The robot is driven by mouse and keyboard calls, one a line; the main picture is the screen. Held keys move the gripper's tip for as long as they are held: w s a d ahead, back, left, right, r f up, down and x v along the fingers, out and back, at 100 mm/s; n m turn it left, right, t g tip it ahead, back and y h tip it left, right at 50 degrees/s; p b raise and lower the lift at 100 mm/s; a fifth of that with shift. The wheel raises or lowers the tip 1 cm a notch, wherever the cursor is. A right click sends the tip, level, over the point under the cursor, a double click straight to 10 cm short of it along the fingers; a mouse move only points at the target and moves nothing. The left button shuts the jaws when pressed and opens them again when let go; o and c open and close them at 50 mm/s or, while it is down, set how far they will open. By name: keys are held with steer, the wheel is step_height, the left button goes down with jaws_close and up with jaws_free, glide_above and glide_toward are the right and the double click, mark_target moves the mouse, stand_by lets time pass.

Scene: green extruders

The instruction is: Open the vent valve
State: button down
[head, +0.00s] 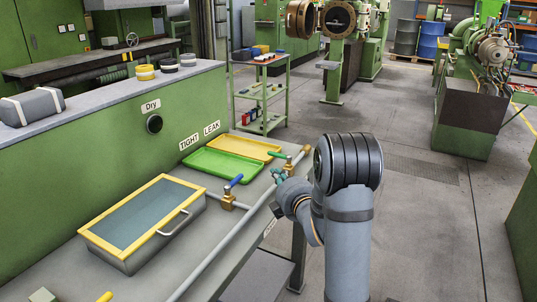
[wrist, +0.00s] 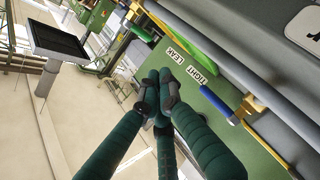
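A second brass fitting (head: 289,162) stands farther along, near the pipe's end. No label shows which valve is the vent valve. My gripper (head: 278,177) is beside this farther fitting; whether it touches is hard to tell. In the wrist view, the teal fingers of my gripper (wrist: 161,88) come together at their tips, with nothing visible between them. The blue lever (wrist: 217,103) is apart from them, to the right.
A yellow-rimmed water tank (head: 145,216), a green tray (head: 221,166) and a yellow tray (head: 244,147) lie on the bench. A green panel behind carries "Dry", "TIGHT" and "LEAK" signs. A yellow lever end (head: 105,297) shows at the lower left.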

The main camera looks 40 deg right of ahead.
mark_target(279, 155)
steer(key=shift+w+d+p, duration=0.25)
steer(key=shift+w+p, duration=0.4)
steer(key=shift+w, duration=0.05)
steer(key=p+x, duration=0.2)
steer(key=x, duration=0.6)
steer(key=shift+w+p, duration=0.15)
steer(key=shift+p, duration=0.15)
steer(key=shift+w+d+f+p, duration=0.15)
steer(key=shift+d+p, duration=0.05)
steer(key=shift+d, duration=0.35)
steer(key=shift+w+d+f+p, duration=0.15)
steer(key=shift+w+d+p, duration=0.05)
steer(key=shift+d, duration=0.4)
steer(key=shift+w+d+f, duration=0.2)
steer(key=shift+w+d, duration=0.1)
steer(key=shift+d, duration=0.25)
